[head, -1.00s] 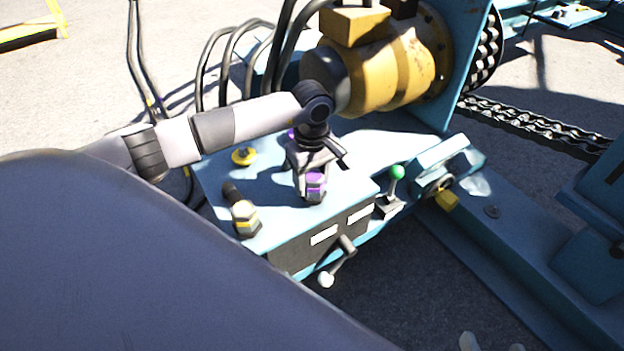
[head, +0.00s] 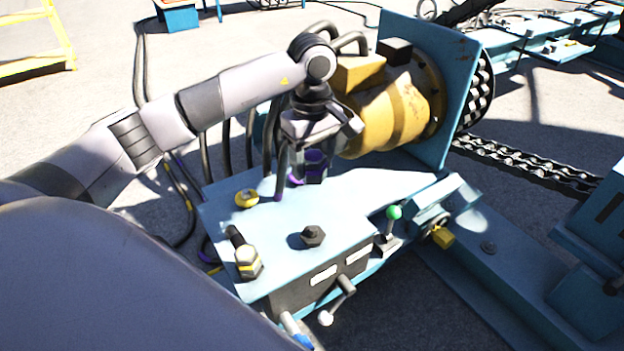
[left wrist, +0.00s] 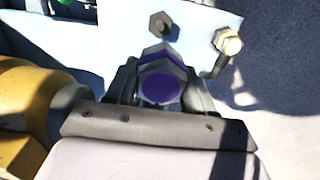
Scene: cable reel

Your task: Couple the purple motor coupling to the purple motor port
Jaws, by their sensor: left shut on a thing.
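My left gripper (head: 314,172) is shut on the purple motor coupling (head: 314,163), a dark hexagonal body with purple bands, held above the back edge of the blue panel (head: 345,205). In the left wrist view, the coupling's round purple face (left wrist: 160,83) shows between the two fingers. A dark hex fitting (head: 313,236) stands bare on the panel, apart from the coupling. I cannot make out the purple motor port for certain. My right gripper is out of view.
A yellow-ringed coupling (head: 247,262) and a yellow port (head: 247,198) are on the panel's left part. A green-knobbed lever (head: 393,213) stands at its right. The yellow motor (head: 390,115) is close behind my gripper, with several black hoses to the left.

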